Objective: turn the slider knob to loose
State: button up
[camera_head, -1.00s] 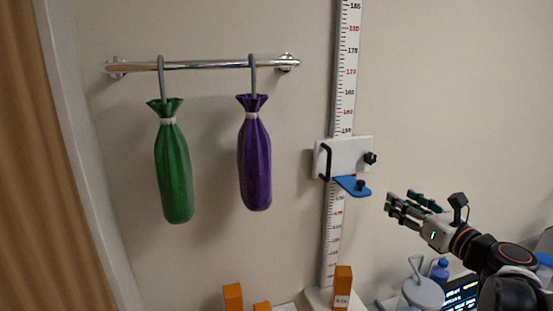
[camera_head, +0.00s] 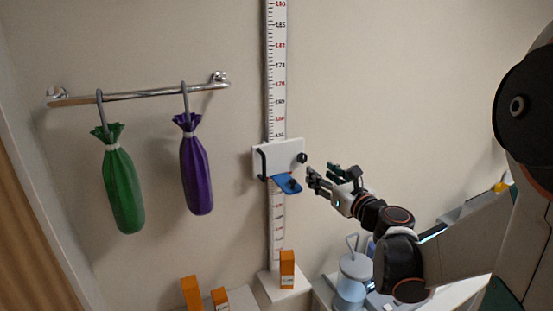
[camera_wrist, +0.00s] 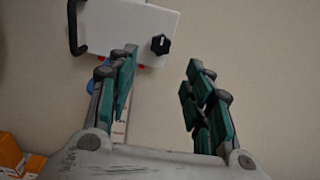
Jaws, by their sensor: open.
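The white slider block (camera_head: 270,158) sits on the upright height ruler (camera_head: 277,70), with a black handle on its left and a blue flap (camera_head: 287,184) below. Its black knob (camera_head: 302,158) is at the right end of the block. The knob also shows in the wrist view (camera_wrist: 160,44), with a small pale mark on its face. My gripper (camera_head: 318,178) is open and empty, to the right of and a little below the knob, apart from it. In the wrist view my gripper (camera_wrist: 160,75) has its fingers spread, with the knob beyond and between them. The left finger overlaps the block.
A green bag (camera_head: 122,188) and a purple bag (camera_head: 196,172) hang from a metal rail (camera_head: 150,95) on the left. Orange boxes (camera_head: 287,268) stand low near the ruler's base. A pale lidded container (camera_head: 353,278) stands below my arm. The wall around the knob is bare.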

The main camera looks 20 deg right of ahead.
aim_at(303, 160)
jog(key=w+p, duration=0.1)
jog(key=w, duration=0.9)
jog(key=shift+a, duration=0.15)
jog(key=c, duration=1.1)
